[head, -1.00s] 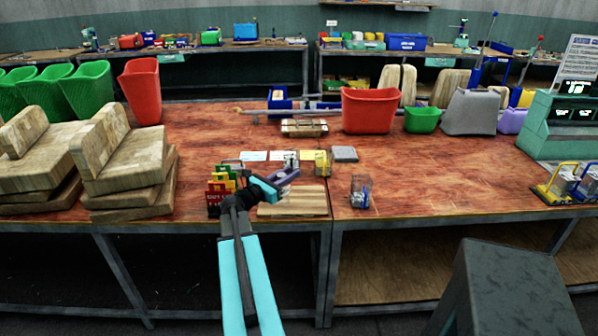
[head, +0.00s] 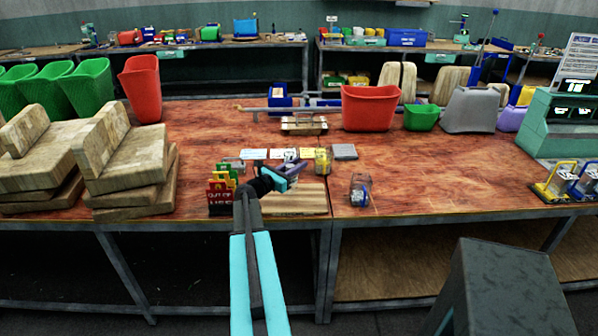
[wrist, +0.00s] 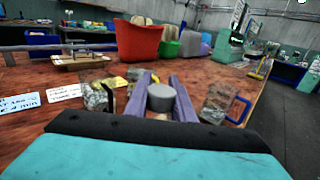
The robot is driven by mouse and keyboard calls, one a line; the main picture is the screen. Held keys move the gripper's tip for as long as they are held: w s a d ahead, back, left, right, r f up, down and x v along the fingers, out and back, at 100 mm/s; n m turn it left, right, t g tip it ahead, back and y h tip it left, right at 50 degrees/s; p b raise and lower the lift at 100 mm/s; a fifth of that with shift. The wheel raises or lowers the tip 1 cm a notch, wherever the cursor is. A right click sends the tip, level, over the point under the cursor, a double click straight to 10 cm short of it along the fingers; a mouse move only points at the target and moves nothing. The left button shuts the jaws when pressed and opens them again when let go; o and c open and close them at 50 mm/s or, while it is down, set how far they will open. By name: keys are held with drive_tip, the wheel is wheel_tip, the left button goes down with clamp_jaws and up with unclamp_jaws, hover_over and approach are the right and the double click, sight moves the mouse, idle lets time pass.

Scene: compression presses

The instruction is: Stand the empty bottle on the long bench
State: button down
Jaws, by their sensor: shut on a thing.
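My gripper (head: 292,174) is over the front middle of the long bench (head: 215,145), which has a red-brown wooden top. In the wrist view its two purple fingers (wrist: 160,98) are closed on a grey, round-topped piece, which I take to be the empty bottle (wrist: 160,97). Only the top of this piece shows clearly; its lower part is hidden by the fingers and the wrist. In the head view the held piece is too small and covered to make out. I cannot tell whether its base touches anything.
A clear container with a blue handle (head: 360,190) stands to the right, also in the wrist view (wrist: 218,103). A yellowish clear container (head: 323,160) is behind the gripper. Coloured cards (head: 222,190) stand left, a wooden board (head: 300,203) lies below.

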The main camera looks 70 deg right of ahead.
drive_tip(key=shift+d+f+p, duration=0.35)
drive_tip(key=shift+f+p, duration=0.1)
drive_tip(key=shift+f, duration=0.45)
drive_tip(key=shift+d+f+p, duration=0.3)
drive_tip(key=shift+f+p, duration=0.15)
drive_tip(key=shift+f, duration=0.45)
drive_tip(key=shift+f, duration=0.2)
drive_tip(key=c, duration=1.5)
unclamp_jaws()
drive_tip(key=shift+r, duration=0.2)
drive_tip(key=b+v, duration=0.3)
drive_tip(key=v, duration=0.9)
drive_tip(key=shift+s, duration=0.1)
